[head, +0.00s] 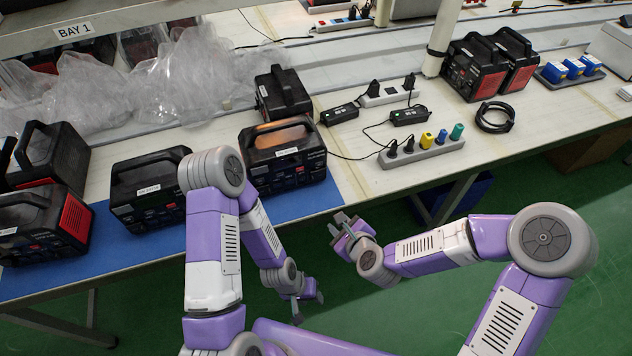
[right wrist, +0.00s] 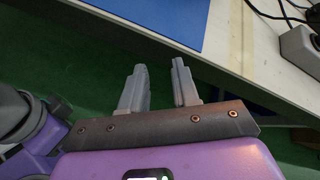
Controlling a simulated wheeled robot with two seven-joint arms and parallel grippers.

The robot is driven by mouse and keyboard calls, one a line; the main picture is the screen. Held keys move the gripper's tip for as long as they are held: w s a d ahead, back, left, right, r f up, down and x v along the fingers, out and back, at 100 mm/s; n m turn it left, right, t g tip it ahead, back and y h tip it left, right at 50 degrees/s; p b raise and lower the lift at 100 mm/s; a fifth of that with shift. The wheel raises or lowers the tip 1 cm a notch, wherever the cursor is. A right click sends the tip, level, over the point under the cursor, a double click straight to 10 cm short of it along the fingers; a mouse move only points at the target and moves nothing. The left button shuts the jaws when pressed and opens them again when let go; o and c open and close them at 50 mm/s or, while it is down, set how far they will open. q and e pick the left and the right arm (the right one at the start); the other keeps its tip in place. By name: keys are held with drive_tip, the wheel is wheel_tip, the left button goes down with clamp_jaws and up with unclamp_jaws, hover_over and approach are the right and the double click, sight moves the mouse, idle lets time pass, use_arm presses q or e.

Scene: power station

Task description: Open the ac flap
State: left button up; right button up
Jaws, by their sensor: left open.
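Black power stations stand in a row on the blue mat; one (head: 285,165) with an orange-brown top is nearest my grippers, and another (head: 147,190) with a white label stands left of it, partly behind my left arm. I cannot make out an ac flap on either front at this size. My left gripper (head: 309,304) is open and empty, low in front of the table edge over the green floor. My right gripper (head: 338,225) is off the table's front edge, right of the nearest station. In the right wrist view its fingers (right wrist: 158,75) are apart with nothing between them.
The blue mat (head: 110,250) runs along the front table edge. A power strip (head: 425,153) with coloured plugs, adapters and a coiled black cable (head: 494,117) lie to the right. Crumpled clear plastic (head: 180,80) lies behind the stations. The green floor in front is free.

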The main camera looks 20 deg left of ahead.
sight(313, 180)
drive_tip(key=a+r+m+t, duration=0.2)
drive_tip(key=a+r+m, duration=0.2)
drive_tip(key=r+m, duration=0.4)
drive_tip(key=shift+n+t+y, duration=0.3)
drive_tip(key=shift+n+y, duration=0.2)
drive_tip(key=shift+n, duration=0.1)
drive_tip(key=x, duration=0.2)
drive_tip(key=b+x, duration=0.1)
drive_tip(key=x, duration=0.2)
drive_tip(key=r+x, duration=0.1)
drive_tip(key=x, duration=0.1)
drive_tip(key=shift+w+a, duration=0.15)
drive_tip(key=shift+w, duration=0.35)
clamp_jaws()
